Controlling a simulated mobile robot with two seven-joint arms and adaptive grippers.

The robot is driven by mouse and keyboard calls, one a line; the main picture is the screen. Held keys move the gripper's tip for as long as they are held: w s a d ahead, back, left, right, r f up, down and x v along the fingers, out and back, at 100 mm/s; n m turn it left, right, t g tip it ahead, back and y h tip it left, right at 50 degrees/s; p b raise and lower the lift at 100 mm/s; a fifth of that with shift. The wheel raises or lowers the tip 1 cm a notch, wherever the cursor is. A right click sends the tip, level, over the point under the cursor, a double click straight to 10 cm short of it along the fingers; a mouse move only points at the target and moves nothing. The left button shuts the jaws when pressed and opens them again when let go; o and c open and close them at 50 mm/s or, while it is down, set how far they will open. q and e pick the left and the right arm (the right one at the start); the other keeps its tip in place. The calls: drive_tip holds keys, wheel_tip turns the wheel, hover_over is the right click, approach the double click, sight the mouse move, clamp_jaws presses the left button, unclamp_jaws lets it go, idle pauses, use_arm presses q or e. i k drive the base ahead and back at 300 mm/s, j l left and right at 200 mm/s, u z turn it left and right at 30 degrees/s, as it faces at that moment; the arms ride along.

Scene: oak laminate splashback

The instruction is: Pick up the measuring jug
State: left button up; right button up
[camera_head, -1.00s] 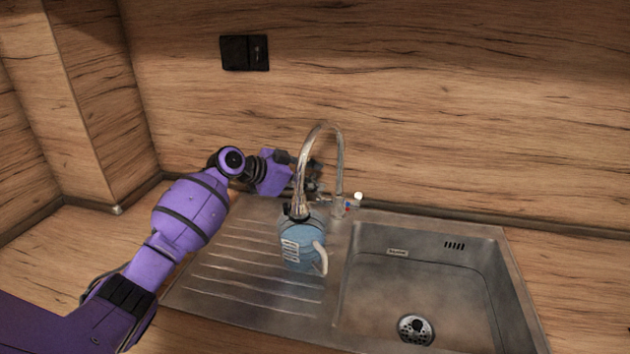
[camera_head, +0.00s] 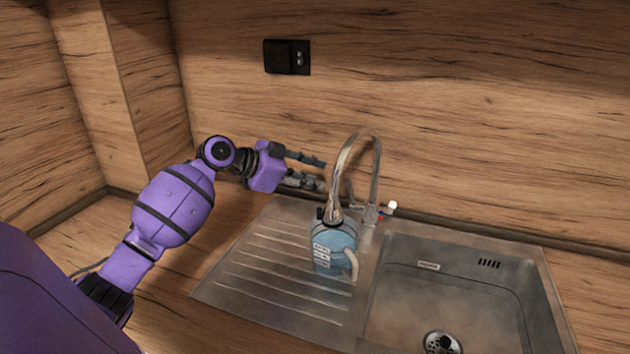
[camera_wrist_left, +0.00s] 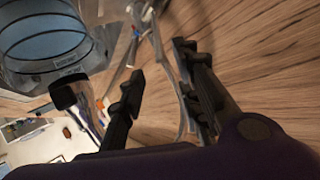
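The measuring jug (camera_head: 333,249) is blue with white markings, a pale handle at its right and a dark part at its top. It stands on the ribbed drainer, under the tap's spout end in the head view. My left gripper (camera_head: 322,173) is open and empty, above and behind the jug to the left, near the tap. In the left wrist view, its two dark fingers (camera_wrist_left: 160,75) are apart with nothing between them. A large blue rounded body, seemingly the jug (camera_wrist_left: 48,38), shows at the upper left, outside the fingers. My right gripper is out of view.
The curved metal tap (camera_head: 375,165) rises right beside my left fingers. The sink basin (camera_head: 470,290) is empty at the right. The drainer (camera_head: 262,262) left of the jug is clear. The wooden splashback (camera_head: 460,110) stands behind, with a black socket (camera_head: 287,57).

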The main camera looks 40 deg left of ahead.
sight(333, 251)
drive_tip(key=k, duration=1.5)
